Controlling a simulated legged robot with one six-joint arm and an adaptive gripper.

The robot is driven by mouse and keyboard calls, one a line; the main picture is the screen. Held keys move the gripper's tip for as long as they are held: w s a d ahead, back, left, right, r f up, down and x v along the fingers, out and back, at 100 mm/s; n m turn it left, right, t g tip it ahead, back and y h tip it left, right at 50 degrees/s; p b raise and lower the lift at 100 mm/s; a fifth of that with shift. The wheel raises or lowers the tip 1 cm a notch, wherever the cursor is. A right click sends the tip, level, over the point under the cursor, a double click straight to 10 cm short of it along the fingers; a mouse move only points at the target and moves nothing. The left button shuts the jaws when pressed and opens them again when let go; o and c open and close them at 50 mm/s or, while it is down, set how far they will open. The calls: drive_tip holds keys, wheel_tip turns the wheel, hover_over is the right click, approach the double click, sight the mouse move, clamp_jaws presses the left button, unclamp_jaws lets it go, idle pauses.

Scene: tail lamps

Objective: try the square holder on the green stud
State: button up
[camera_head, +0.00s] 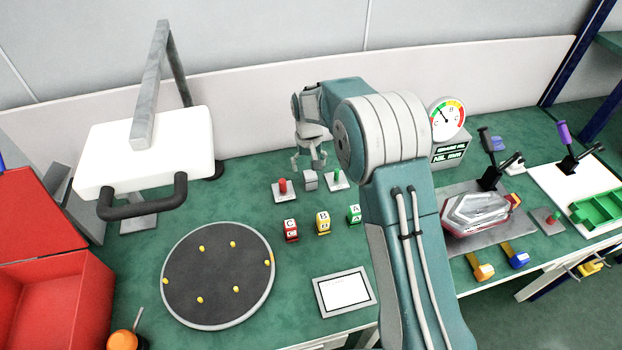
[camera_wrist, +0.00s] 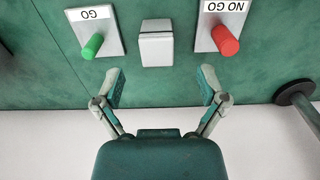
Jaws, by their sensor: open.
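The square holder, a small grey block (camera_head: 311,181), stands on the green bench between two stud plates. In the wrist view the square holder (camera_wrist: 156,50) shows a pale face just beyond my fingertips. The green stud (camera_wrist: 92,46) rises from a plate marked GO; in the head view the green stud (camera_head: 337,175) is right of the holder. The red stud (camera_wrist: 226,41) stands on the NO GO plate, left of the holder in the head view. My gripper (camera_wrist: 162,86) is open and empty, its fingers spread wider than the holder. The head view shows my gripper (camera_head: 308,161) above the holder.
Lettered red (camera_head: 291,230), yellow (camera_head: 323,223) and green (camera_head: 354,214) blocks stand in front of the plates. A round dark board (camera_head: 217,275) with yellow pegs lies front left. A dial gauge (camera_head: 447,118) stands right of my arm. A pale back wall rises behind the bench.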

sight(310, 174)
drive_tip(key=f, duration=0.7)
drive_tip(key=shift+w+d, duration=0.1)
drive_tip(key=shift+w, duration=0.1)
drive_tip(key=c, duration=1)
